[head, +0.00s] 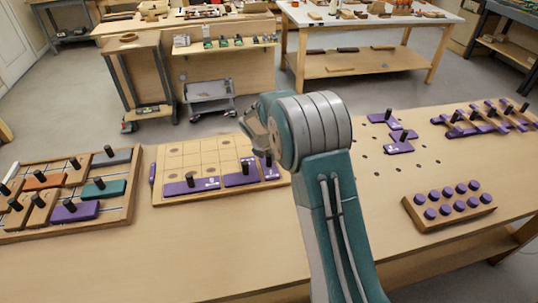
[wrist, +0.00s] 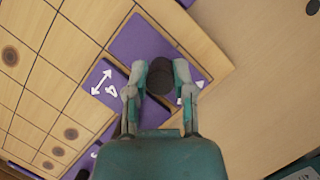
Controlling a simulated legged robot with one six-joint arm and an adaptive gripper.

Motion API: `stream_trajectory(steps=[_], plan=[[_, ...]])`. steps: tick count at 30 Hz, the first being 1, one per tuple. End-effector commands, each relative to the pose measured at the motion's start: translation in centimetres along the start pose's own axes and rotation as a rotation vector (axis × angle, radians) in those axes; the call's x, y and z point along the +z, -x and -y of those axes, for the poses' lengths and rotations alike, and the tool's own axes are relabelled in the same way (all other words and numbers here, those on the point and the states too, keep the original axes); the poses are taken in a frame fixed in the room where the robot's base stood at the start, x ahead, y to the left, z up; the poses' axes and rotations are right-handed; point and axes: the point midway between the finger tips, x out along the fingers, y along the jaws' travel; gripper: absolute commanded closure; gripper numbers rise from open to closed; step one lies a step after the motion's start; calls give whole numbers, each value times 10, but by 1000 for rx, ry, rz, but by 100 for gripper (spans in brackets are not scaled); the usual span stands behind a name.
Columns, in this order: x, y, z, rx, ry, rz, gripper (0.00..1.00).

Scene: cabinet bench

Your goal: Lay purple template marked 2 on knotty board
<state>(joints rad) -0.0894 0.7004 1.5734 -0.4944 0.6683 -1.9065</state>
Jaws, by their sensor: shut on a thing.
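The knotty board (head: 190,152) is a pale, gridded wooden board with dark round knots, left of centre on the bench. My gripper (wrist: 160,82) is shut on the black knob (wrist: 160,70) of a purple template (wrist: 138,38). This template is at the board's right end, and the head view shows part of it (head: 272,174) beside my arm. Its white mark is mostly hidden by a finger, and I cannot tell whether it touches the board. Another purple template (wrist: 112,112) with a white arrow and figure lies next to it. A further knobbed purple template (head: 190,187) lies along the front edge.
A wooden rack (head: 30,215) with coloured knobbed pieces stands at the left. At the right are loose purple pieces (head: 400,147) among holes, a block with purple pegs (head: 450,205) and a purple rack (head: 485,120). The bench front is clear.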

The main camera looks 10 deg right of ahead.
Motion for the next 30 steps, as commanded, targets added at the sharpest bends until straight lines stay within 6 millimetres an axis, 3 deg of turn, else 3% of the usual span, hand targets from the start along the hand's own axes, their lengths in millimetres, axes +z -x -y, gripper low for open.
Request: stream_trajectory(steps=[22,23,25,30], plan=[[-1,-2,0,0,0,0,100],[-1,-2,0,0,0,0,59],[-1,-2,0,0,0,0,28],[-1,-2,0,0,0,0,28]])
